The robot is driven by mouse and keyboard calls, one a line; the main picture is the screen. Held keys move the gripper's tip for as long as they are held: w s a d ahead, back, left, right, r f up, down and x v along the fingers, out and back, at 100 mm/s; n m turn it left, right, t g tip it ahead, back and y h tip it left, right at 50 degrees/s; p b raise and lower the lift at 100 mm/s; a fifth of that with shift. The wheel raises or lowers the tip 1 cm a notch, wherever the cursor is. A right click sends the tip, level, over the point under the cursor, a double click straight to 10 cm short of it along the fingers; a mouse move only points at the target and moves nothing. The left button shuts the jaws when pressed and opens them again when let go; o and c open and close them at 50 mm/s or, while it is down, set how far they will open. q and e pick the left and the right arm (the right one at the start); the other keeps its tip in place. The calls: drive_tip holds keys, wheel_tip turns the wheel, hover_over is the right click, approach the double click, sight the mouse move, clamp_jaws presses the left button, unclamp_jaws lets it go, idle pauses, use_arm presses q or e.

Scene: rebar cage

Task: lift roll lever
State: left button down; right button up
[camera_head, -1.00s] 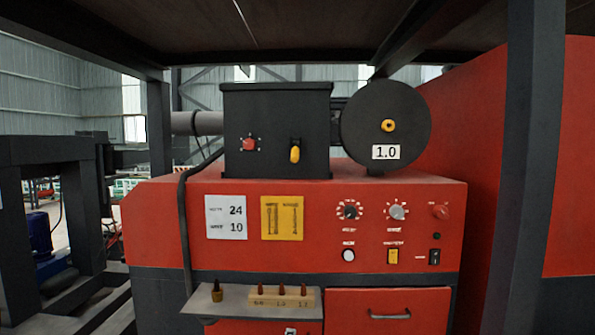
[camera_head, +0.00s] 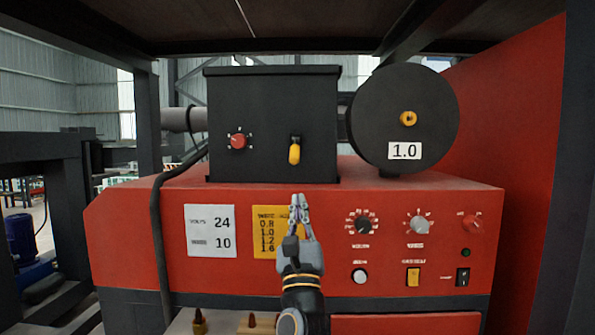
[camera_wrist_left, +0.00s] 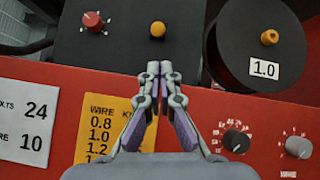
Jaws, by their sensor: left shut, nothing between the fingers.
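The roll lever, a yellow handle (camera_head: 294,153), hangs down on the front of the black box (camera_head: 240,165) on top of the red machine. In the left wrist view the yellow handle (camera_wrist_left: 157,30) shows end-on as a round knob, just beyond the fingertips. My left gripper (camera_head: 299,198) is shut and empty, pointing up in front of the yellow chart, below the lever and apart from it in the picture. It also shows in the left wrist view (camera_wrist_left: 153,68). My right gripper is not in view.
A red knob (camera_head: 238,142) sits left of the lever. A black spool (camera_head: 420,95) labelled 1.0 stands to the right. The red panel below carries a white sign (camera_head: 210,230), a yellow chart (camera_head: 266,225) and dials (camera_head: 418,223). Dark beams frame the sides and top.

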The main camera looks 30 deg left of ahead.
sight(295, 149)
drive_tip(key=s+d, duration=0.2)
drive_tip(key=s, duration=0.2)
use_arm(q)
drive_tip(key=p+x, duration=0.4)
drive_tip(key=x, duration=0.6)
drive_tip(key=shift+w+a+f, duration=0.2)
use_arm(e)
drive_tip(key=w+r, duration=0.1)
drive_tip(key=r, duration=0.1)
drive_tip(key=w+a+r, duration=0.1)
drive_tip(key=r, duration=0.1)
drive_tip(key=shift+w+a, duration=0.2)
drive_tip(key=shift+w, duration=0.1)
use_arm(q)
drive_tip(key=shift+w, duration=0.15)
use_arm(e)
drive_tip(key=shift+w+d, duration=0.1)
